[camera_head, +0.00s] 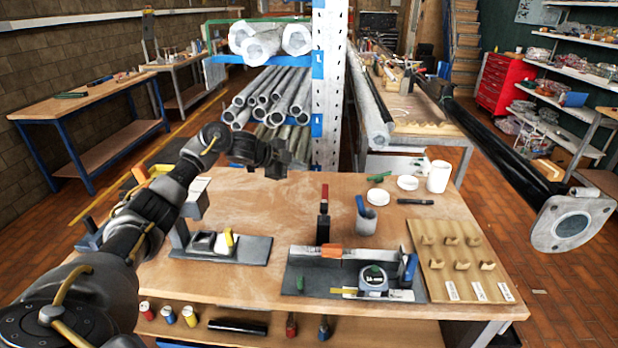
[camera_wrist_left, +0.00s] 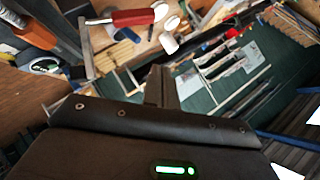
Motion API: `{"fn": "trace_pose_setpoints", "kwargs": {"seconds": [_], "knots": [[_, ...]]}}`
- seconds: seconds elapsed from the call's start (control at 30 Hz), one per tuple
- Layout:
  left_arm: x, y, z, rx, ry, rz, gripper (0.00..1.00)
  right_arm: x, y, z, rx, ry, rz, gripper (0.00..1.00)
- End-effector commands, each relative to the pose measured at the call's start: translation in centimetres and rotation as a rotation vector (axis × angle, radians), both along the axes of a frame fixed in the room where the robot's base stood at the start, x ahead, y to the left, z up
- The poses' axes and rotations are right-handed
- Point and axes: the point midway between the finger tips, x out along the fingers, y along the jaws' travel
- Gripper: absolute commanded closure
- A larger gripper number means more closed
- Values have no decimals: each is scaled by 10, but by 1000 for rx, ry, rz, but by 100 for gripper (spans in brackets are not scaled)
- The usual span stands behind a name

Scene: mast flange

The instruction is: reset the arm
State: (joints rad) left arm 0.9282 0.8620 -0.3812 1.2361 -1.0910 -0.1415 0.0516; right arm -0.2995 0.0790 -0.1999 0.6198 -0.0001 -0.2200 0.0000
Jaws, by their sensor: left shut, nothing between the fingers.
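My left gripper (camera_head: 283,158) is shut and empty. It hangs in the air above the far left part of the wooden workbench (camera_head: 270,207), clear of everything on it. My left arm comes in from the lower left over the bench's left side. In the left wrist view the closed fingers (camera_wrist_left: 160,88) point away from the camera, with the bench and its tools far below and tilted. My right gripper does not show in either view.
A rack of metal tubes (camera_head: 272,95) stands behind. A long black mast with a flange (camera_head: 572,222) reaches in at right.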

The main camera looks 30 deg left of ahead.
Motion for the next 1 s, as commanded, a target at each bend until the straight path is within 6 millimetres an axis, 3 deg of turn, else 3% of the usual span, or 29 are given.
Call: {"fn": "trace_pose_setpoints", "kwargs": {"seconds": [0.53,1.0], "knots": [[-6,5,10,0,1,-1,100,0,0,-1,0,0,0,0],[-6,5,83,0,1,-1,100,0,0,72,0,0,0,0]]}}
